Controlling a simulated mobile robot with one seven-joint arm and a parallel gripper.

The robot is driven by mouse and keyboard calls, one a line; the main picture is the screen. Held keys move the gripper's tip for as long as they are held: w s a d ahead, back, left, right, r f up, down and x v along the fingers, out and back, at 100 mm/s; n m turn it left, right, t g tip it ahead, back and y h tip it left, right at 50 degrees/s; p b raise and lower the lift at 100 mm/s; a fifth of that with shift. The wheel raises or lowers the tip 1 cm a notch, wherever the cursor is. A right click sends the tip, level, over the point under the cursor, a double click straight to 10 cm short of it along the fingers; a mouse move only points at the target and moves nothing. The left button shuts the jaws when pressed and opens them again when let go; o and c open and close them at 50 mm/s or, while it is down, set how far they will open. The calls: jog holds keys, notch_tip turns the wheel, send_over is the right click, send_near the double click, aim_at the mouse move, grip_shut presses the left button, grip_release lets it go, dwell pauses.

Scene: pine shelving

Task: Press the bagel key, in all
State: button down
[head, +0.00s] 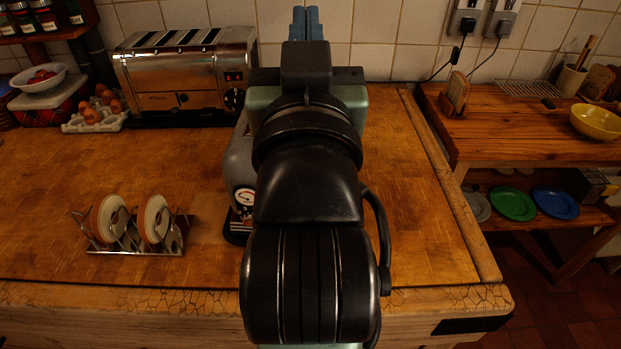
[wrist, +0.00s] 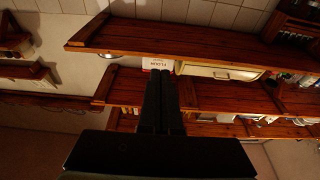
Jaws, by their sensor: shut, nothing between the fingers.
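A chrome toaster (head: 175,78) with several slots stands at the back left of the wooden worktop in the head view. At its right end is a dark control panel with a small red-lit display (head: 233,76) and a round dial (head: 234,97) below. The bagel key is too small to tell apart there. My gripper (head: 306,12) is up to the right of the toaster, near the tiled wall, with fingers shut and empty. In the wrist view, my gripper (wrist: 160,74) is shut and points towards wooden shelves; the toaster does not show there.
A grey appliance with a gauge (head: 244,198) is partly hidden behind my arm. Wall shelves (wrist: 215,97) fill the wrist view.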

jog(key=w+f+n+g+y+p, duration=0.2)
jog(key=w+f+g+p, duration=0.3)
jog(key=p, duration=0.9)
jog(key=s+f+g+y, duration=0.1)
jog(key=s+f, duration=0.3)
jog(key=f, duration=0.5)
jog(key=s+f+n+g+y+p, duration=0.1)
jog(key=s+f+g+y, duration=0.1)
jog(key=s+f, duration=0.3)
jog(key=s+f+g+y, duration=0.2)
jog(key=s+f, duration=0.3)
jog(key=f, duration=0.8)
jog(key=shift+s+d+n+g+p, duration=0.2)
jog(key=shift+n+g+p, duration=0.1)
jog(key=shift+n, duration=0.1)
jog(key=shift+w, duration=0.1)
jog(key=shift+w, duration=0.15)
jog(key=w+b, duration=0.1)
jog(key=w, duration=0.2)
jog(key=w+b, duration=0.1)
jog(key=w, duration=0.3)
jog(key=shift+d+f, duration=0.15)
jog(key=shift+d, duration=0.05)
jog(key=shift+w, duration=0.75)
